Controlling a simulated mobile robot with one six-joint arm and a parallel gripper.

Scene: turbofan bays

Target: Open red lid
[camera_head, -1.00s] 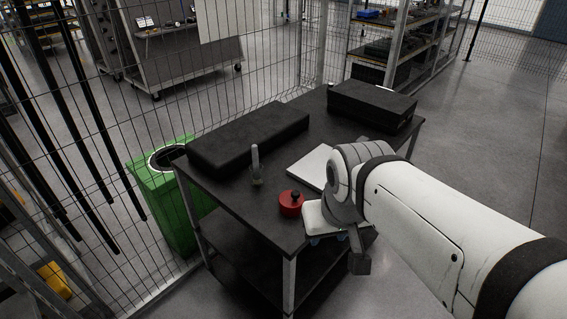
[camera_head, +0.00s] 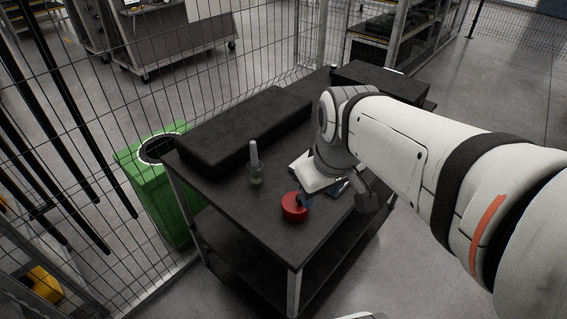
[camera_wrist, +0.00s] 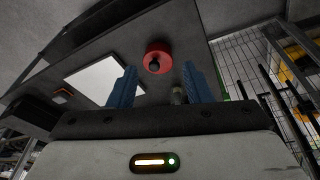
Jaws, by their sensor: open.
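A red round lid with a dark knob (camera_head: 292,208) sits on the dark table top, near its front corner. In the wrist view the red lid (camera_wrist: 158,58) lies ahead, its knob (camera_wrist: 154,67) showing between the blue fingers but beyond their tips. My gripper (camera_wrist: 158,75) is open and empty, with a finger to each side of the knob. Whether a finger touches the lid cannot be told.
The dark table (camera_head: 245,222) also carries a small glass with a grey upright handle (camera_head: 255,165), a white flat sheet (camera_wrist: 95,78) and black cases (camera_head: 240,130). A green bin (camera_head: 165,195) and wire fence stand left.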

